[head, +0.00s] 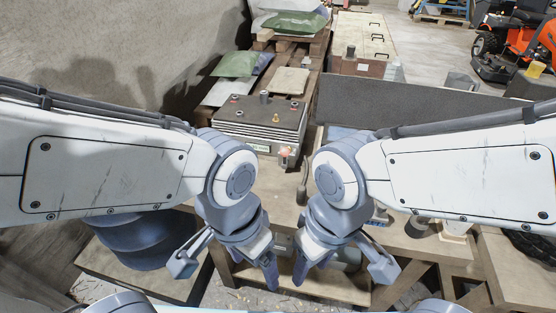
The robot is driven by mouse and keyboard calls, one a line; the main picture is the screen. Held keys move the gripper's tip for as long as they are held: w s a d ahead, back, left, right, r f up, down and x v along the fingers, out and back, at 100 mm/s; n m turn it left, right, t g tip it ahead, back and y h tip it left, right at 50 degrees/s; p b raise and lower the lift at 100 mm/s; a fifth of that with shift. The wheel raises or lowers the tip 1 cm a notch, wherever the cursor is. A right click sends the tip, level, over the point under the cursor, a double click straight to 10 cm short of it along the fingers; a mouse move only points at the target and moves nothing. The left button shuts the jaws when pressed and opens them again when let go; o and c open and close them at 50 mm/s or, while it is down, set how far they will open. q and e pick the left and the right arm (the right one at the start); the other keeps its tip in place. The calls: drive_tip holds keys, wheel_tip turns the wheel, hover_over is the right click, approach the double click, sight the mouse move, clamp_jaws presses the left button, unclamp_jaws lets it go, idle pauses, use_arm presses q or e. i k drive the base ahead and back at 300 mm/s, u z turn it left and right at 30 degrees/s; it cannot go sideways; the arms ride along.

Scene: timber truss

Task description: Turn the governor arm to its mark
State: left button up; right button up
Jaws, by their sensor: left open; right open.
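I cannot pick out the governor arm or its mark for sure in the head view; my arms and grippers cover much of the near bench. A small dark upright piece (302,190) stands on the timber between my two wrists, and I cannot tell what it is. My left gripper (225,268) is open, fingers pointing down, with nothing visible between them. My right gripper (342,268) is also open and pointing down over the lower timber shelf, beside the left one. A grey rounded object (346,257) shows partly behind its fingers.
A ribbed battery-like box (262,120) stands beyond my wrists, with a small red-and-white part (285,155) before it. A dark upright panel (420,108) stands to its right. Wooden chests (362,42), green sacks (235,65) and an orange mower (520,45) are farther back.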

sight(284, 151)
drive_tip(key=u, duration=3.15)
drive_tip(key=k, duration=1.2)
drive_tip(key=z, duration=2.2)
